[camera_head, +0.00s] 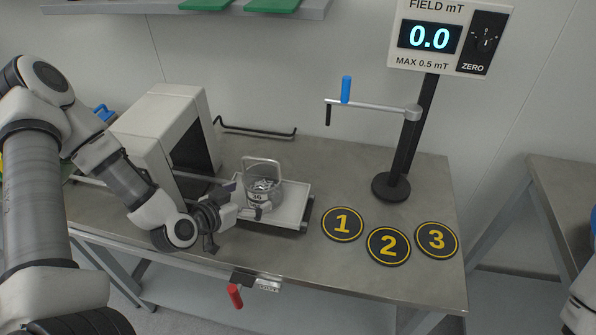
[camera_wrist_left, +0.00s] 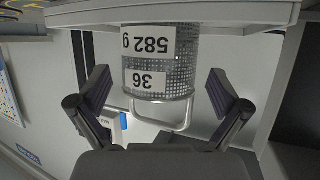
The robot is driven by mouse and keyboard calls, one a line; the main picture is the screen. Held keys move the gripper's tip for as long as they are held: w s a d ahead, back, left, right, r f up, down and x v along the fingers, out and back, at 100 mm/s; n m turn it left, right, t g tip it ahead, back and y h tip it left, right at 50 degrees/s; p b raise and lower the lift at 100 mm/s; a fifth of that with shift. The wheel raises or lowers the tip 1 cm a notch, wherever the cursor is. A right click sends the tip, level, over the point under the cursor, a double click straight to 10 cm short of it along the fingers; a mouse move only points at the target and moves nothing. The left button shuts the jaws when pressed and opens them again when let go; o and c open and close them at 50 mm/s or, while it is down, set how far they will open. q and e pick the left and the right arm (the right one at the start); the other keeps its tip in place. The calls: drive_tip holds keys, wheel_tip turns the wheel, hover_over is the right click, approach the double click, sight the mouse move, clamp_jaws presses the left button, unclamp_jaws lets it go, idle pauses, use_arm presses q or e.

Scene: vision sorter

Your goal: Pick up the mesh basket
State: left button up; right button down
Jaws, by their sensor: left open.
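The mesh basket (camera_head: 264,188) is a small metal cylinder with a raised loop handle. It stands upright on a white tray (camera_head: 300,207) and holds pale pieces. In the left wrist view the basket (camera_wrist_left: 185,62) appears upside down, with white labels reading 36 and 582 g. My left gripper (camera_head: 246,200) is at the basket's near left side. In the left wrist view the left gripper (camera_wrist_left: 160,92) is open, its fingers spread to either side of the basket with gaps visible. My right gripper is out of view.
A white scanner-like box with a dark opening (camera_head: 165,130) stands left of the tray. Right of it are round pads 1 (camera_head: 342,224), 2 (camera_head: 388,246) and 3 (camera_head: 436,239). A black post (camera_head: 408,150) carries a side arm and field display (camera_head: 450,38). A red handle (camera_head: 235,295) hangs at the front edge.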

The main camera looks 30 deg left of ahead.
sight(262, 180)
use_arm(q)
drive_tip(key=shift+w+f, duration=0.2)
drive_tip(key=shift+w, duration=0.2)
drive_tip(key=shift+s+a+b, duration=0.2)
drive_tip(key=shift+s+b, duration=0.05)
drive_tip(key=shift+b, duration=0.2)
drive_tip(key=x, duration=0.5)
drive_tip(key=shift+w+d+f, duration=0.15)
drive_tip(key=shift+w+d, duration=0.2)
drive_tip(key=shift+s+a, duration=0.1)
drive_tip(key=shift+s, duration=0.05)
drive_tip(key=shift+c, duration=0.7)
drive_tip(key=c, duration=1.3)
drive_tip(key=shift+c, duration=0.2)
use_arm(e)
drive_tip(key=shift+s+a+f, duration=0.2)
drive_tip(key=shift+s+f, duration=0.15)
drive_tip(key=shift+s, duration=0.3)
